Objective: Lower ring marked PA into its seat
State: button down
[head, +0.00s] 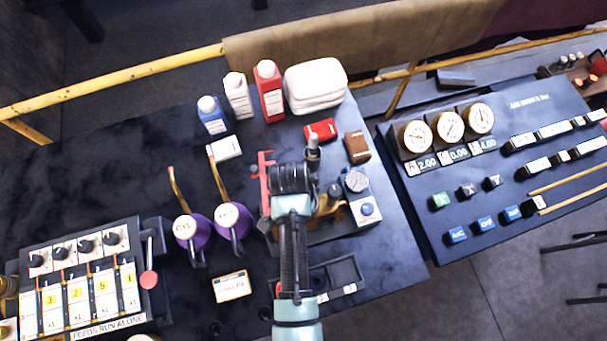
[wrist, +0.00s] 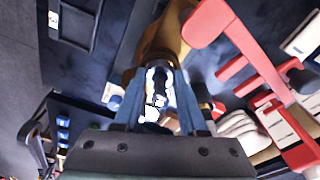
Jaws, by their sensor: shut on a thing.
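My gripper (wrist: 158,92) is shut on a small, shiny, pale-and-dark piece (wrist: 155,95) between its two blue fingers in the wrist view. It may be the ring; I cannot read a PA mark on it. A brass-coloured body (wrist: 165,40) lies just beyond the fingertips, and I cannot tell whether the held piece touches it. In the head view my dark wrist covers the fingertips and the held piece. The brass body (head: 326,204) shows in part to the right of my wrist. The seat cannot be made out.
A red upright frame (head: 265,185) stands close left of my wrist; it looms large in the wrist view (wrist: 250,50). A gauge (head: 355,181) stands right. Purple oil cans (head: 232,219) with long spouts stand left. A shallow dark tray (head: 345,273) lies nearer, beside my arm. Bottles (head: 268,90) stand behind.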

jog(key=shift+f, duration=0.2)
jog(key=shift+c, duration=0.3)
grip_release()
jog(key=shift+r+p, duration=1.85)
jog(key=shift+r, duration=4.4)
